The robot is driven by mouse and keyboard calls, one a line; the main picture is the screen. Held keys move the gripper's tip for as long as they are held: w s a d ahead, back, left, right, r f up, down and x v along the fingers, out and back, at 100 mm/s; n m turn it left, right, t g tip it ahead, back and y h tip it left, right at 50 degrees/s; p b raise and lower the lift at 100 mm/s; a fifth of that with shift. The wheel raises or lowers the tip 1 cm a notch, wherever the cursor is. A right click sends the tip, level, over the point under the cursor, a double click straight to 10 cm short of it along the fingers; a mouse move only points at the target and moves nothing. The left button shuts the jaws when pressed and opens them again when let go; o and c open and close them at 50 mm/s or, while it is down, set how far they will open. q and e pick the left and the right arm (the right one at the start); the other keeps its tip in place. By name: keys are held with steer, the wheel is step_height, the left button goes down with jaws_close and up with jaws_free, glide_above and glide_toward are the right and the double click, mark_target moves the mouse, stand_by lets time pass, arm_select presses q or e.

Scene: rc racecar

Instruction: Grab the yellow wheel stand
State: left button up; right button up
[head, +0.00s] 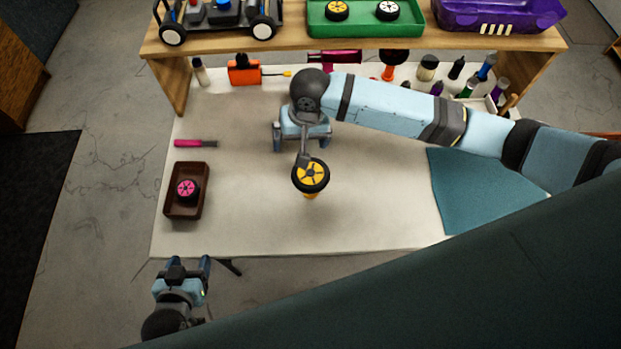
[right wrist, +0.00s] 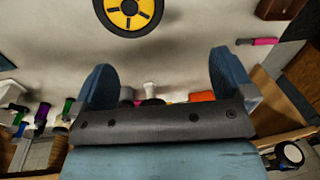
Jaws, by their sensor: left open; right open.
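A black-tyred wheel with a yellow hub (head: 311,175) is near the middle of the white table. A small part of the yellow wheel stand (head: 311,196) shows below its tyre; the rest is hidden. My right gripper (head: 302,138) is open and empty, apart from the wheel and further back over the table. In the right wrist view, the wheel (right wrist: 129,13) is at the top edge, beyond the open fingers (right wrist: 162,70); the stand cannot be made out there. My left gripper (head: 189,262) is open and empty off the table's front left edge.
A brown tray (head: 203,200) with a pink-hubbed wheel (head: 187,190) is at the left, near a pink-handled tool (head: 195,143). A wooden shelf (head: 285,43) with bins spans the back. Bottles and tools stand beneath it. A teal mat (head: 475,190) lies right.

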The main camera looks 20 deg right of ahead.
mark_target(311, 183)
steer(key=shift+m+g+h, duration=0.3)
steer(key=shift+m+h, duration=0.4)
steer(key=shift+h, duration=0.1)
steer(key=d+f, duration=0.1)
steer(key=f, duration=0.1)
steer(key=w+d+f, duration=0.1)
steer(key=f, duration=0.1)
steer(key=w+d+f, duration=0.1)
steer(key=f, duration=0.2)
steer(key=shift+d, duration=0.15)
steer(key=shift+f+p, duration=0.5)
steer(key=shift+f, duration=2.15)
steer(key=c, duration=0.7)
steer(key=shift+r, duration=0.1)
